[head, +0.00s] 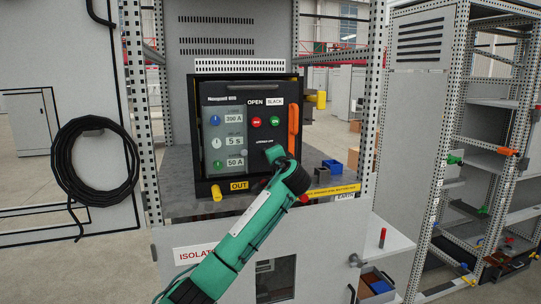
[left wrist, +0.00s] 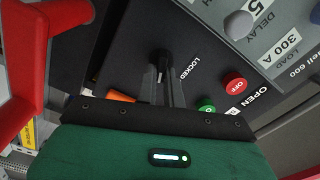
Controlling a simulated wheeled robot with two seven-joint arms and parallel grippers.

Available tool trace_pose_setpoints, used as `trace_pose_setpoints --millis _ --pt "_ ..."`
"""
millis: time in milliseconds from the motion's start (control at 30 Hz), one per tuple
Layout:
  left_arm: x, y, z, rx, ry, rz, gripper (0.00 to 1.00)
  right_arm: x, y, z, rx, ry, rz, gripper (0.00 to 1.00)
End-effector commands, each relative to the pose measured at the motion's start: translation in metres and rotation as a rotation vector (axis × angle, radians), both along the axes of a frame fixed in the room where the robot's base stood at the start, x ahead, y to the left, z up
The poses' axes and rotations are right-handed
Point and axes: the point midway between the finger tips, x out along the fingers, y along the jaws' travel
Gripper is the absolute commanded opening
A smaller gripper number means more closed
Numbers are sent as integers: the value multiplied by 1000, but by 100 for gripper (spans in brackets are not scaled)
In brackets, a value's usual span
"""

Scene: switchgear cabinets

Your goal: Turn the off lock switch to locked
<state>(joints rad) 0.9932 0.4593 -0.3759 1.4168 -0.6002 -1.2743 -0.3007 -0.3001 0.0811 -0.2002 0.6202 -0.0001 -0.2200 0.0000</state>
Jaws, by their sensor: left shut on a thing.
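The off lock switch (left wrist: 160,62) shows in the left wrist view as a small dark knob on the black panel, beside the LOCKED label (left wrist: 189,68). My left gripper (left wrist: 164,82) is shut on it, with the two dark fingers close together at the knob. The fingers partly hide the knob, so its exact angle is hard to tell. In the head view my left gripper (head: 275,154) reaches the lower right of the breaker panel (head: 235,150) and covers the switch. My right gripper is not in view.
A red OFF button (left wrist: 235,84) and a green button (left wrist: 207,104) sit close to the fingers. An orange handle (head: 293,125) stands at the panel's right side. A large red part (left wrist: 35,60) is near the camera at left. Knobs (head: 215,120) line the panel's left.

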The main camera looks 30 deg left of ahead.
Motion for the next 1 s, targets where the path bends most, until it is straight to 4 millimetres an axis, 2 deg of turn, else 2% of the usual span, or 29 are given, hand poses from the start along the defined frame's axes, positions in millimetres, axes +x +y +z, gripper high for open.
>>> trace_pose_setpoints --millis 500,1000 --pt "1 -1 -3 220 260 -2 0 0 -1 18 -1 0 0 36" --pt "1 -1 -5 262 310 -2 0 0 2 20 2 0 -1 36"
